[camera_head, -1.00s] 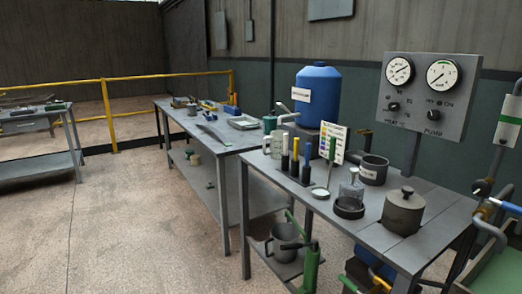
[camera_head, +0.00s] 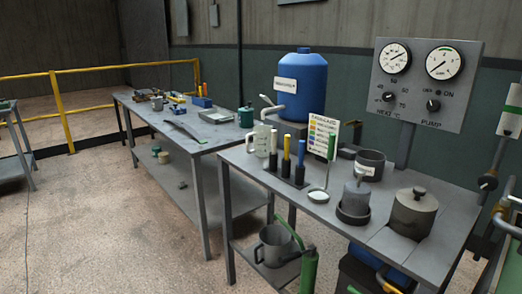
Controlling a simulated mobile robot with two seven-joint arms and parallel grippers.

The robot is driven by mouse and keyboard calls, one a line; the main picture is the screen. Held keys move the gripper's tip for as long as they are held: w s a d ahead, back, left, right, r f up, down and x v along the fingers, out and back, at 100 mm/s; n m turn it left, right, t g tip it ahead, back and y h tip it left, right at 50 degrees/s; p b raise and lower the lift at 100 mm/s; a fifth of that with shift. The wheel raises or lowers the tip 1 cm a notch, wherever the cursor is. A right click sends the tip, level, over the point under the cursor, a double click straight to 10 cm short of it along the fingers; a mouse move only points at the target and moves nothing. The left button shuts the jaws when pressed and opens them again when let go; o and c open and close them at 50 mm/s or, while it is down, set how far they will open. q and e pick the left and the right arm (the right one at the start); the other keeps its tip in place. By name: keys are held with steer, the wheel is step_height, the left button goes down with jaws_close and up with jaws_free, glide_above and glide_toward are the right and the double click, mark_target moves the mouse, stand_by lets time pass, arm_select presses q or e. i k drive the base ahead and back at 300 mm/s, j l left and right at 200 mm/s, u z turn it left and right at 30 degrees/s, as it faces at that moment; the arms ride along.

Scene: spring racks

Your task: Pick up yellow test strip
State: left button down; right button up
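The yellow test strip (camera_head: 286,147) stands upright in the middle of a row of black holders (camera_head: 285,171) on the near grey table. A white strip (camera_head: 273,141) stands to its left and a blue strip (camera_head: 301,151) to its right. Only the upper parts of the strips show; their lower ends are hidden in the holders. A printed colour chart (camera_head: 322,130) stands behind them to the right. Neither of my grippers is in view.
Beside the strips are a pale measuring jug (camera_head: 260,140), a green-handled ladle (camera_head: 318,196), a dark pot (camera_head: 369,165) and a lidded pot (camera_head: 413,213). A blue tank (camera_head: 301,82) stands behind.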

mark_target(287, 136)
steer(key=j+z, duration=0.25)
steer(key=z, duration=0.15)
steer(key=i+j+z, duration=0.1)
steer(key=j+z, duration=0.5)
steer(key=z, duration=0.15)
steer(key=j+z, duration=0.65)
steer(key=j, duration=0.55)
steer(key=k+j+z, duration=0.1)
steer(key=j+z, duration=0.25)
steer(key=j, duration=0.45)
